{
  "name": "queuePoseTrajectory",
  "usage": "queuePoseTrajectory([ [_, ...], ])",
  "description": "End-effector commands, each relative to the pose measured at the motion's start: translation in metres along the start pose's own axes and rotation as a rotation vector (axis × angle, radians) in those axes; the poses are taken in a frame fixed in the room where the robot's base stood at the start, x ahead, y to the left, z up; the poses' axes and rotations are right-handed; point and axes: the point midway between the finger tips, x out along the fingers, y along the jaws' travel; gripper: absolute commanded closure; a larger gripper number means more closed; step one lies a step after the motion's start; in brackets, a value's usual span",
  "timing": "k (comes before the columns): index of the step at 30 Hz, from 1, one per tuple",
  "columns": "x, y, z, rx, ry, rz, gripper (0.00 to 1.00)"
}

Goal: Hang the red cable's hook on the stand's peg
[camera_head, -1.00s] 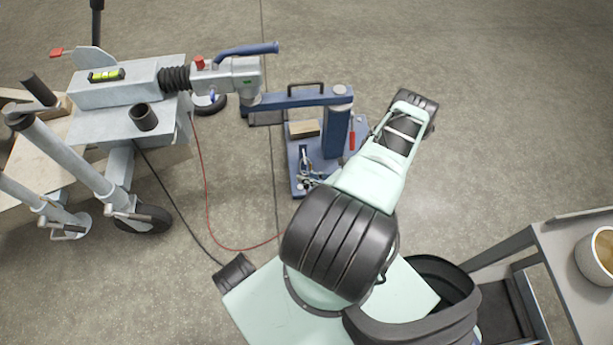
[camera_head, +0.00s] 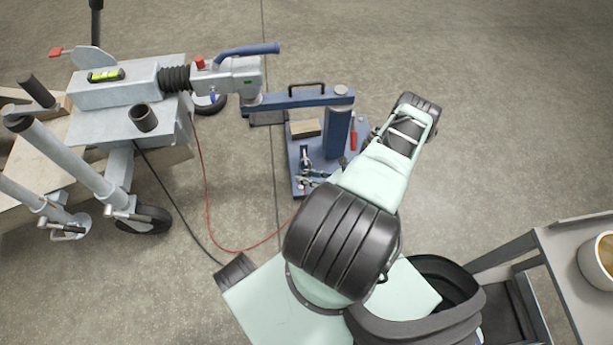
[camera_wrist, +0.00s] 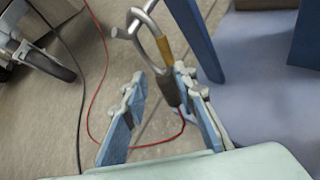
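The red cable's hook (camera_wrist: 166,48) is a silver loop with a yellow-brown side and a dark sleeve, in the upper middle of the wrist view. A silver peg (camera_wrist: 124,33) crosses the loop's top; the loop appears to be around it, though contact is unclear. The red cable (camera_head: 222,247) runs across the floor from the trailer. The blue stand (camera_head: 337,135) has an upright post and a base plate. My gripper (camera_wrist: 160,78) has its fingers apart. The dark sleeve is between them, nearer the right finger, with a gap on the left. In the head view my arm partly hides the base.
The grey trailer frame (camera_head: 120,90) with its coupling stands at the left, its coupling above the stand's arm. A black cable (camera_head: 180,225) lies on the floor. A grey table (camera_head: 575,250) with a pot (camera_head: 598,258) is at the right. Floor beyond the stand is clear.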

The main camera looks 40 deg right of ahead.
Motion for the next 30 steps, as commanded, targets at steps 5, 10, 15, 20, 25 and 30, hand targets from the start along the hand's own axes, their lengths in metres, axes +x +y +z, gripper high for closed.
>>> queuePoseTrajectory([
  [5,0.000,0.000,0.000,0.000,0.000,0.000,0.65],
  [10,-0.002,0.000,0.000,0.000,0.001,0.000,0.65],
  [15,-0.020,-0.001,0.000,0.001,0.001,-0.002,0.65],
  [20,-0.054,-0.002,0.000,0.001,0.000,-0.005,0.65],
  [25,-0.089,-0.001,0.000,0.000,0.000,-0.002,0.65],
  [30,-0.112,0.000,0.000,0.000,0.000,-0.001,0.65],
])
